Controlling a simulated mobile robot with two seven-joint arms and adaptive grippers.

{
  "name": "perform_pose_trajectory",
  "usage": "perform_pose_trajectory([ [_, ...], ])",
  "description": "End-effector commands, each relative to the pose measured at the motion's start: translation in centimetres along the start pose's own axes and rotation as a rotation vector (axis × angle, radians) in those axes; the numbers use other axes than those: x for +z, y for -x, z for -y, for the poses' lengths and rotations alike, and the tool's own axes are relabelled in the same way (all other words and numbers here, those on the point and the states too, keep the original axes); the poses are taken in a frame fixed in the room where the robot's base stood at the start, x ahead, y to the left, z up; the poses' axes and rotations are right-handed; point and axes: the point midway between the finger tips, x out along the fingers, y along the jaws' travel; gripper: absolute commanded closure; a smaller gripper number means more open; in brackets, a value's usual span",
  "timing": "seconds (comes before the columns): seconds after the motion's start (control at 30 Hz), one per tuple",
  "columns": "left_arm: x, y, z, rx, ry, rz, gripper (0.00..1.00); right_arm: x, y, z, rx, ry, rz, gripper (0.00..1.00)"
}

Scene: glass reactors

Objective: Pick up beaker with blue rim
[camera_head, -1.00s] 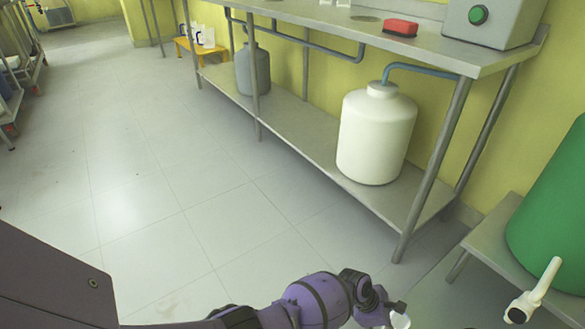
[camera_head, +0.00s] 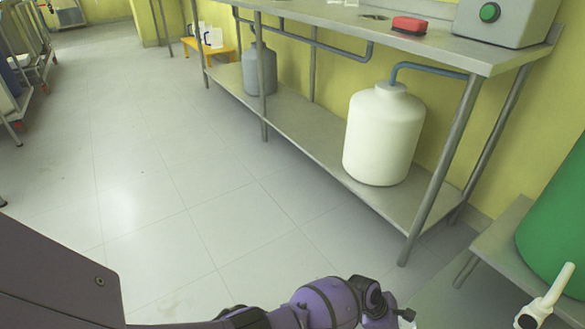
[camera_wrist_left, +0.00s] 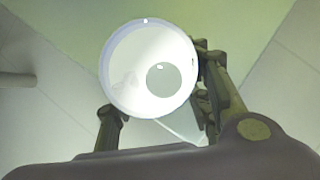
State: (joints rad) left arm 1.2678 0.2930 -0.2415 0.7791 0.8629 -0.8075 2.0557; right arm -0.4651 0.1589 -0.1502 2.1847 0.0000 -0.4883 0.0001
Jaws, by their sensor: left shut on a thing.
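A white, round, open-topped beaker (camera_wrist_left: 128,62) with a pale bluish rim is seen from above in the left wrist view. My left gripper (camera_wrist_left: 153,106) has a finger on either side of it and is shut on it. In the head view, my left gripper (camera_head: 388,312) is at the bottom edge, right of centre. Only a small white bit of the beaker (camera_head: 405,322) shows there. My right gripper is out of view.
A steel bench (camera_head: 330,22) with a lower shelf runs along the yellow wall. The shelf bears a white canister (camera_head: 383,135) and a grey canister (camera_head: 259,70). A green vessel (camera_head: 560,220) is at right. A yellow stool (camera_head: 228,54) stands far back.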

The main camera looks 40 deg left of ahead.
Motion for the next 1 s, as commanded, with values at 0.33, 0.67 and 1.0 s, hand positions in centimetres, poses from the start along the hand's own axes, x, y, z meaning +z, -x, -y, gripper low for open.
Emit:
perform_pose_trajectory([
  [0.33, 1.6, 1.9, -0.2, 0.004, -0.003, 0.005, 0.84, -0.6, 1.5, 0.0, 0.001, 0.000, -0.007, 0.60],
  [0.67, 2.8, 8.5, 2.2, 0.007, -0.004, 0.006, 0.84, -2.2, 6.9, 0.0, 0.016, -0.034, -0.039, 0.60],
  [1.0, 0.7, 14.5, 7.4, 0.006, -0.003, 0.006, 0.84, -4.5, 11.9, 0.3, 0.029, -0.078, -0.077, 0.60],
])
